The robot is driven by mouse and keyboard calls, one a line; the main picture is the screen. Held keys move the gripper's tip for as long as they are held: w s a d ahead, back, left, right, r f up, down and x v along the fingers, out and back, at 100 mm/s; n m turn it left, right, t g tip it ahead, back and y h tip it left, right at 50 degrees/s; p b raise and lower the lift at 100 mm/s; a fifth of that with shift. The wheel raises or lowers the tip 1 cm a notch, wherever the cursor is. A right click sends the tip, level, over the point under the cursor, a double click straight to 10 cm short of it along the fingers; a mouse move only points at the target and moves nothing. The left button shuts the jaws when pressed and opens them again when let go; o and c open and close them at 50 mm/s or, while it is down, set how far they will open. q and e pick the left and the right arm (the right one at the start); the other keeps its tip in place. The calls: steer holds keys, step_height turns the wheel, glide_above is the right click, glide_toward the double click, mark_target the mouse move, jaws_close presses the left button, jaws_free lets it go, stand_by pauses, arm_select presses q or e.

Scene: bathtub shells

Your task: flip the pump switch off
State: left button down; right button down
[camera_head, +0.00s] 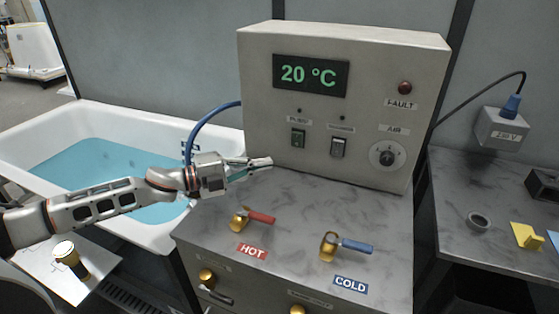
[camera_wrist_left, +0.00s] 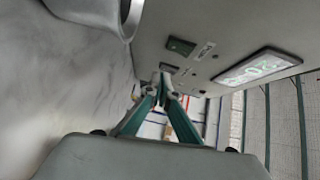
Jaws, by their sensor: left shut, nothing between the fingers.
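My right gripper is not in view.
A dark switch (camera_head: 338,147) and the AIR dial (camera_head: 387,155) sit right of the pump switch. Red HOT (camera_head: 260,217) and blue COLD (camera_head: 356,246) levers stand on the marbled counter below. The water-filled tub (camera_head: 55,122) and blue hose (camera_head: 207,117) are at left.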

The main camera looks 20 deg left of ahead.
arm_select(q)
steer(key=shift+b+v, duration=0.3)
steer(key=shift+v, duration=1.7)
steer(key=shift+s+d+f, duration=0.1)
steer(key=shift+f, duration=0.05)
